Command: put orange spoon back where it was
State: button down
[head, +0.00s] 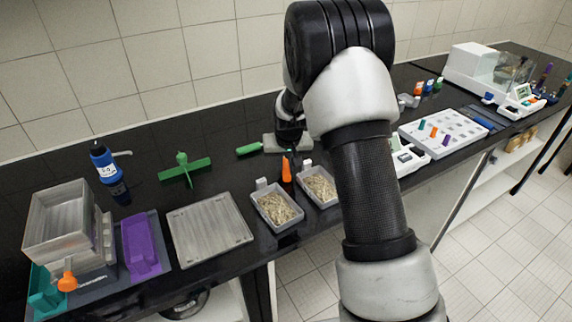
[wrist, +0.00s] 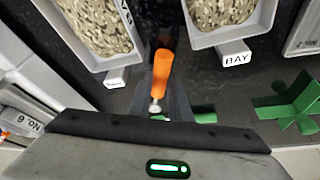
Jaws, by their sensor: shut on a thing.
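The orange spoon (wrist: 161,72) is between the dark fingers of my gripper (wrist: 162,105), which is shut on it. In the wrist view its orange part points away from the gripper, with a small pale end near the palm. In the head view the spoon (head: 287,162) shows as an orange tip beside two grain trays. The spoon is over the dark counter, between the two trays in the wrist view. I cannot tell whether it touches the counter.
Two pale trays of grain, left (head: 260,205) and right (head: 332,197), stand close to the spoon. A flat grey plate (head: 210,228), a green cross-shaped piece (head: 184,172) and a purple tray (head: 143,246) lie left. A white rack (head: 440,133) stands right.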

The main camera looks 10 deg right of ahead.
jog(key=shift+f, duration=0.45)
jog(key=c, duration=1.5)
grip_release()
jog(key=shift+c, duration=0.2)
jog(key=shift+r, duration=0.1)
jog(key=v, duration=1.7)
